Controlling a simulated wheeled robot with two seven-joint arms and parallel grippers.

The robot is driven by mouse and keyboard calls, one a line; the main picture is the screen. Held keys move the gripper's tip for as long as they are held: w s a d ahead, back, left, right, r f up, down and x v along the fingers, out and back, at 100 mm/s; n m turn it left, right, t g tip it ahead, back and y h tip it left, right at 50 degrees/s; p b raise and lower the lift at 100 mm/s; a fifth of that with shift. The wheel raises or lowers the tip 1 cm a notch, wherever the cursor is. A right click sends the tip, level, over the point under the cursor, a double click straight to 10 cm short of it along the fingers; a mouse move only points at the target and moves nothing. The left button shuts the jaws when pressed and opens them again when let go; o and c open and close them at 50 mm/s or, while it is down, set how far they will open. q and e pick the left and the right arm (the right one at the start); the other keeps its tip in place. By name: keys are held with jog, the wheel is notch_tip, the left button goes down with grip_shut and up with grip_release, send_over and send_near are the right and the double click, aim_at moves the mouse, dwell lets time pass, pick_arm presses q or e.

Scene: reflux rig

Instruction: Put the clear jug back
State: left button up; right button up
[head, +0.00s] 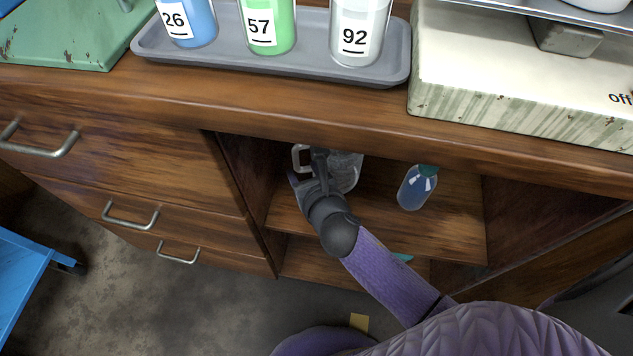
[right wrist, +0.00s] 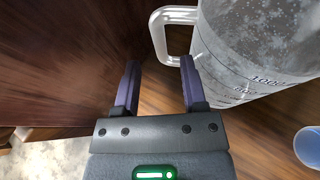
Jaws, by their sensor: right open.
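The clear jug (head: 347,170) stands on the shelf inside the open cabinet, partly hidden behind my right gripper in the head view. In the right wrist view the jug (right wrist: 250,55) is upright, with dark measuring marks and its handle (right wrist: 160,35) on the left side. My right gripper (right wrist: 159,75) is open, its two fingers just short of the handle, with nothing between them. In the head view the right gripper (head: 305,172) reaches into the cabinet at the jug's left side. My left gripper is not in view.
A blue bottle with a green cap (head: 417,187) stands on the same shelf to the right. The cabinet's left wall is close beside my right gripper. Above, a grey tray (head: 290,63) holds numbered containers, beside a pale box-shaped base (head: 520,90). Closed drawers are at left.

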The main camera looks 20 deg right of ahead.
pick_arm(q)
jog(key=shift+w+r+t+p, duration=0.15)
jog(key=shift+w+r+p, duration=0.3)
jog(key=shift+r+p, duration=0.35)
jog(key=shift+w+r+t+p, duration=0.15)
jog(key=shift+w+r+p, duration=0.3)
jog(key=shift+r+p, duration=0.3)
pick_arm(e)
jog(key=v, duration=0.8)
jog(key=shift+s, duration=0.15)
